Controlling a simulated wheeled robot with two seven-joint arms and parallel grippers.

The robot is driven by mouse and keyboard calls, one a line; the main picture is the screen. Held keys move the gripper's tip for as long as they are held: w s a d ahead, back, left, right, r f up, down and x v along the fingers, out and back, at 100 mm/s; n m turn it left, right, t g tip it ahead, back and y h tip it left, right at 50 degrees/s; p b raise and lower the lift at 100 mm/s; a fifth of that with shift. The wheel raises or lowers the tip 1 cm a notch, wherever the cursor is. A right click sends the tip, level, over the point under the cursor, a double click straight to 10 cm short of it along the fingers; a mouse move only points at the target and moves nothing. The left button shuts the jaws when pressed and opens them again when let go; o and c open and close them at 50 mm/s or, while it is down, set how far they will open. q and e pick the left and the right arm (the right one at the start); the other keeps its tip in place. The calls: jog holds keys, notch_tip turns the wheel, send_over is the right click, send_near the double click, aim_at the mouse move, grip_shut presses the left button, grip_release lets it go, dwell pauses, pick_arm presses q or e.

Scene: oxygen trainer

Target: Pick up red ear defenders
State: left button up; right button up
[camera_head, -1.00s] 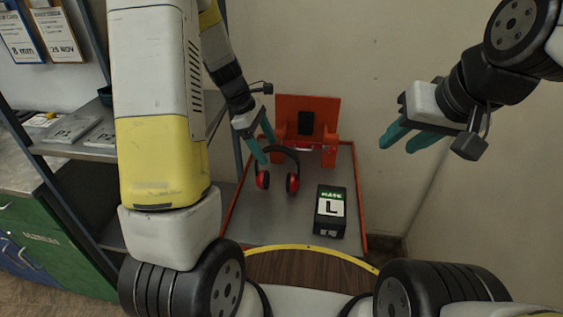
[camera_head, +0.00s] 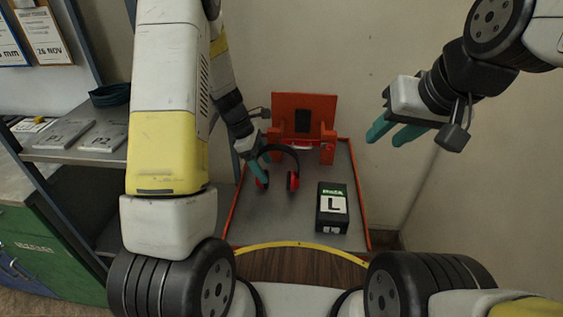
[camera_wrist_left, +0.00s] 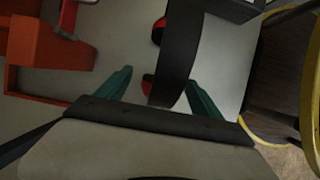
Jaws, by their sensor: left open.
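The red ear defenders (camera_head: 293,180) have a black headband and red cups. They stand on the grey tray (camera_head: 265,220), headband up. My left gripper (camera_head: 262,166) is at the left part of the headband, with its teal fingers open. In the left wrist view the black headband (camera_wrist_left: 180,55) passes between the open fingers (camera_wrist_left: 160,88), closer to the right finger. One red cup is partly hidden behind the band there. My right gripper (camera_head: 385,133) is raised to the right, away from the ear defenders, with its teal fingers apart and empty.
A black and green box marked L (camera_head: 332,208) stands on the tray right of the ear defenders. A red stand (camera_head: 304,112) is behind them. The tray has a raised red rim. A shelf (camera_head: 75,152) with grey plates is at the left.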

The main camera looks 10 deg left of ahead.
pick_arm(q)
jog(key=shift+x, duration=0.85)
jog(key=c, duration=1.6)
grip_shut()
jog(key=shift+r, duration=0.15)
